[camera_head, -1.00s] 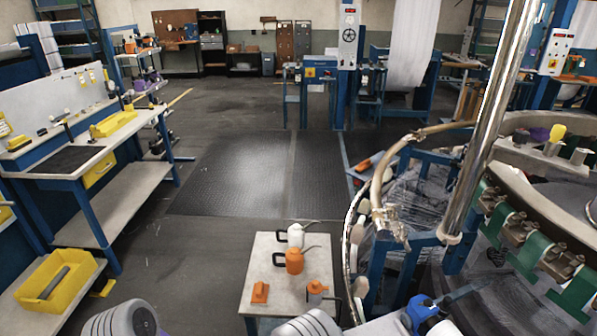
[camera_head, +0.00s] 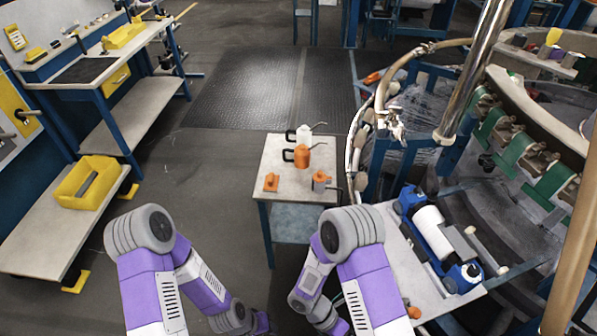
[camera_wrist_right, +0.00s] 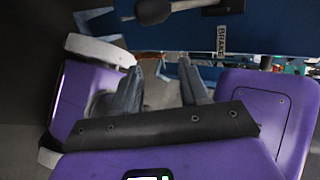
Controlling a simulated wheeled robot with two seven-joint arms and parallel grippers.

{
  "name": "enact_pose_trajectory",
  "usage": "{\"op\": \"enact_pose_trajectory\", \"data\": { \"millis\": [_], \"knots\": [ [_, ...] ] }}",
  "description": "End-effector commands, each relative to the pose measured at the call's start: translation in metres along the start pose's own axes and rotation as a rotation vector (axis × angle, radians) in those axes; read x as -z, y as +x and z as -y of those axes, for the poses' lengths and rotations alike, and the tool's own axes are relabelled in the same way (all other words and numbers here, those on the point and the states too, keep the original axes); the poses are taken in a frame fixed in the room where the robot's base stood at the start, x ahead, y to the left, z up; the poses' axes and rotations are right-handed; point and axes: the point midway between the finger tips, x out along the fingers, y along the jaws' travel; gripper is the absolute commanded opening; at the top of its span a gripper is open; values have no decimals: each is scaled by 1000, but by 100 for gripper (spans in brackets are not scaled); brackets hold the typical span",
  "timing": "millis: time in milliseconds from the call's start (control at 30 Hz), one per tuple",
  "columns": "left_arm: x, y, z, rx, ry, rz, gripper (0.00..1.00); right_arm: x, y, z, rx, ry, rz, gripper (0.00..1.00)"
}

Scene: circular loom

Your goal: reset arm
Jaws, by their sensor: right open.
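Both my purple-and-grey arms show at the bottom of the head view. My left arm (camera_head: 150,285) bends down toward the lower middle, and its gripper is not in view. My right arm (camera_head: 365,275) stands just right of it, with its lower part folded inward; its gripper is outside the head view. In the right wrist view my right gripper (camera_wrist_right: 161,85) has its two grey fingers apart, with nothing seen between them. Blue surfaces lie behind the fingers.
A small table (camera_head: 263,212) with orange and white oil cans stands ahead of my arms. A blue device with a white roll (camera_head: 434,232) lies on a bench at right, beside the circular loom (camera_head: 550,165). A workbench with a yellow bin (camera_head: 72,200) stands left. Floor between is clear.

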Motion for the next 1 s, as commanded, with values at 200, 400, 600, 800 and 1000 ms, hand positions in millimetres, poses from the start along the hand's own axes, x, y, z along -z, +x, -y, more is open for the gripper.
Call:
{"op": "enact_pose_trajectory", "data": {
  "millis": [200,400,600,800,1000],
  "knots": [
    [0,-1,0,0,0,-1,43,56,2,-28,-184,508,-508,44],
    [0,-2,-1,0,0,-1,43,65,-30,-60,-235,1114,-1008,44],
    [0,-2,-1,0,0,-1,43,29,-50,-77,-188,1665,-1404,44],
    [0,1,1,0,0,-1,43,1,-30,-82,-49,2037,-1570,44],
    [0,1,0,0,0,-1,43,-3,-27,-82,-28,2084,-1585,44]
  ]
}}
